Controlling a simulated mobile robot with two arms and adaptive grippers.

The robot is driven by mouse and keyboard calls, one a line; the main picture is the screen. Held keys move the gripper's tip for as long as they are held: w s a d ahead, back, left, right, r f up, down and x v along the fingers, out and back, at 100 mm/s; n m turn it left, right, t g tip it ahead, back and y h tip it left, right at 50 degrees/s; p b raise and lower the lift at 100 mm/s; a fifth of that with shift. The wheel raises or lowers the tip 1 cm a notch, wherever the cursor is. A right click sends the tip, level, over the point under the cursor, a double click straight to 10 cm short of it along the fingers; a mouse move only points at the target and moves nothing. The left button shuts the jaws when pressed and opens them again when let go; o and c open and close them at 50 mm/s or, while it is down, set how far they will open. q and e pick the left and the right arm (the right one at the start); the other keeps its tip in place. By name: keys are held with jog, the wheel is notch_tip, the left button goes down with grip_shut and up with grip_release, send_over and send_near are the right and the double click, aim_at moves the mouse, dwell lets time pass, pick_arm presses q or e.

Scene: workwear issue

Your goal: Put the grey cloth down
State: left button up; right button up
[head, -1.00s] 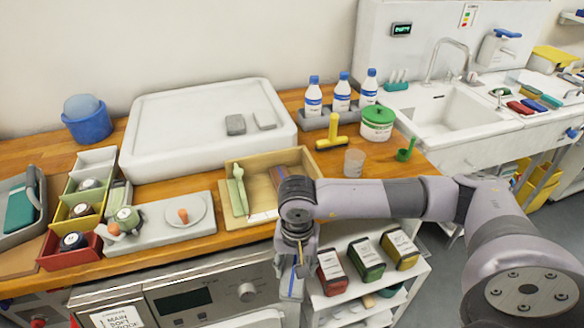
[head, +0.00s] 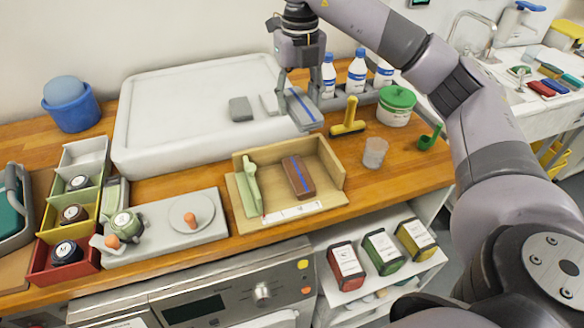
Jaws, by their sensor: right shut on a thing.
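My right gripper (head: 299,84) is shut on a grey cloth (head: 304,108) with a blue stripe. The folded cloth hangs below the fingers, over the right end of the big white tray (head: 160,158). I cannot tell whether it touches the tray. A dark grey folded piece (head: 240,109) and a lighter grey one (head: 268,103) lie in the tray, left of the held cloth. A brown folded cloth (head: 298,177) with a blue stripe lies in the wooden box (head: 335,172). My left gripper is not in view.
Several white bottles (head: 357,72) stand behind and right of the gripper. The left half of the white tray is bare.

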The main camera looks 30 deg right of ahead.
jog(key=shift+r+m, duration=0.1)
jog(key=shift+m, duration=0.2)
notch_tip(320, 180, down, 5)
jog(key=b, duration=0.1)
jog(key=p, duration=0.2)
send_over(298, 174)
notch_tip(298, 174, down, 9)
jog(key=shift+f, duration=0.1)
notch_tip(298, 174, down, 5)
jog(key=shift+r+p, duration=0.1)
jog(key=shift+p, duration=0.45)
jog(key=shift+f, duration=0.2)
